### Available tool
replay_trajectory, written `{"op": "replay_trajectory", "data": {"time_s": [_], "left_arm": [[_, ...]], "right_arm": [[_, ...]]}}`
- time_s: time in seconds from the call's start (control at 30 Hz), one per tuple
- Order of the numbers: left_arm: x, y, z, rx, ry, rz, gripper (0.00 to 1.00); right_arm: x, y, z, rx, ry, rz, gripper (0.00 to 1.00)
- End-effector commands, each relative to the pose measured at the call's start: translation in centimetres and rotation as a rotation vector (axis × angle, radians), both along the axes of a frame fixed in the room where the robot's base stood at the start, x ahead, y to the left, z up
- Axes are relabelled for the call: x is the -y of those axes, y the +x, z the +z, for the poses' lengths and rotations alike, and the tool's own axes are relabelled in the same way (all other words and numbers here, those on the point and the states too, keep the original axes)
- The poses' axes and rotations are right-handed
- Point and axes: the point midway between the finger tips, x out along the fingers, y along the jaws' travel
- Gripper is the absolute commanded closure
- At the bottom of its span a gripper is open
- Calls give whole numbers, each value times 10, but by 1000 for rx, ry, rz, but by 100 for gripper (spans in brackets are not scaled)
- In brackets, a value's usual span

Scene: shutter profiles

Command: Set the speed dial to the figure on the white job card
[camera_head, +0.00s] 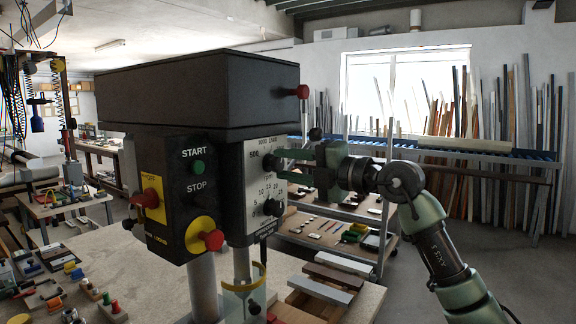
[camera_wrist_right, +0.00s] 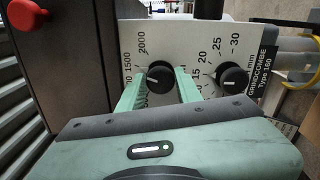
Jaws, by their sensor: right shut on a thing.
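The speed dial (camera_wrist_right: 160,78) is a black round knob with a white pointer mark, on the white front plate of the drill head. My right gripper (camera_wrist_right: 159,88) is shut on it, with one green finger on each side. In the wrist view "2000" shows above the knob; lower figures are partly hidden by the left finger. The pointer mark lies roughly leftward; its exact figure cannot be told. In the head view my right gripper (camera_head: 283,161) reaches in from the right and hides most of this dial. I cannot pick out the white job card. My left gripper is not in view.
A second black knob (camera_wrist_right: 232,78) with a mm scale sits beside the speed dial. A red stop button (camera_head: 211,240) and green start button (camera_head: 198,167) are on the left face. A glass-like guard (camera_head: 240,285) stands below. A loaded trolley (camera_head: 340,236) is behind.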

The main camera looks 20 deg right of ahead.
Motion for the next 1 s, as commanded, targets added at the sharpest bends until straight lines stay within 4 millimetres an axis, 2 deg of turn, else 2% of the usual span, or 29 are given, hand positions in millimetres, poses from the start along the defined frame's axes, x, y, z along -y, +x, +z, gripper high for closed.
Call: {"op": "replay_trajectory", "data": {"time_s": [0.03,0.07,0.1,0.13,0.53,0.8,1.0], "left_arm": [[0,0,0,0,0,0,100],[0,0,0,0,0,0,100],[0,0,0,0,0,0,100],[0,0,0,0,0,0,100],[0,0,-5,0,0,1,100],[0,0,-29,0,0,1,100],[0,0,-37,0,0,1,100]], "right_arm": [[1,0,2,3,1,-2,100],[1,0,2,3,1,-2,60],[1,0,2,3,1,-2,49],[1,0,1,3,1,-2,46],[5,-5,-2,2,-1,-2,46],[33,-40,-4,4,-2,-4,46],[47,-58,-2,2,-1,-3,46]]}}
